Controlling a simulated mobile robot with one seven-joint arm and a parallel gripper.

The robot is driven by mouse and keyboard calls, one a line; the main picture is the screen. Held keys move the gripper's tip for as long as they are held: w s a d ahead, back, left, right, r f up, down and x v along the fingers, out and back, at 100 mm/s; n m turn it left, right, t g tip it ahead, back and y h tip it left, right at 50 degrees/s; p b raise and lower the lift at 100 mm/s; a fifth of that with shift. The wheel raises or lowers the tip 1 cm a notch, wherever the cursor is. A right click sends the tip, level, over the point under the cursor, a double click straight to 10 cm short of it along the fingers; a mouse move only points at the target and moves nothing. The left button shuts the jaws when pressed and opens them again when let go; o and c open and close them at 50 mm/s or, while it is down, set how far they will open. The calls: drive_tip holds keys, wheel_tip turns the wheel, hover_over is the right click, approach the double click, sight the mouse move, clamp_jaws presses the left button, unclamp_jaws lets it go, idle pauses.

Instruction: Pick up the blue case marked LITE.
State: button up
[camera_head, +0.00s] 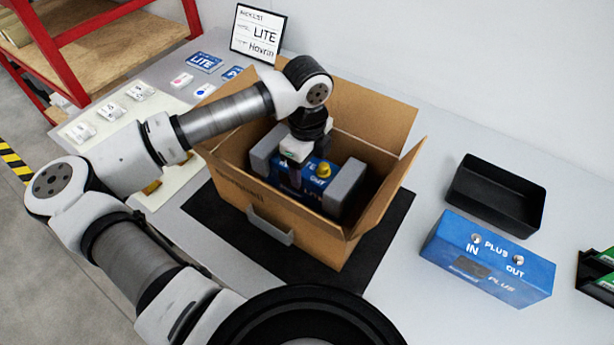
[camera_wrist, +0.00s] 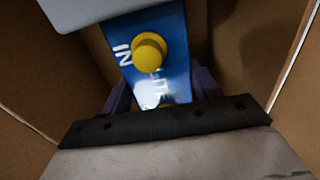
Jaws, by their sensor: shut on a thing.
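The blue case marked LITE (camera_head: 312,188) is inside the open cardboard box (camera_head: 270,212), between two grey end blocks. My gripper (camera_head: 291,172) reaches down into the box and is shut on the case. In the wrist view, the blue case (camera_wrist: 172,78) shows a yellow cap and the letters IN, and sits between the fingers of my gripper (camera_wrist: 160,98). The fingertips are mostly hidden. I cannot tell whether the case touches the box floor.
The box stands on a black mat (camera_head: 385,235) with its flaps open. To the right are an empty black tray (camera_head: 530,205) and a blue PLUS case (camera_head: 487,260). A packlist sign (camera_head: 258,34) naming LITE stands behind. Small parts on a pale tray (camera_head: 152,128) lie left.

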drive_tip(key=c, duration=0.4)
drive_tip(key=shift+r, duration=0.1)
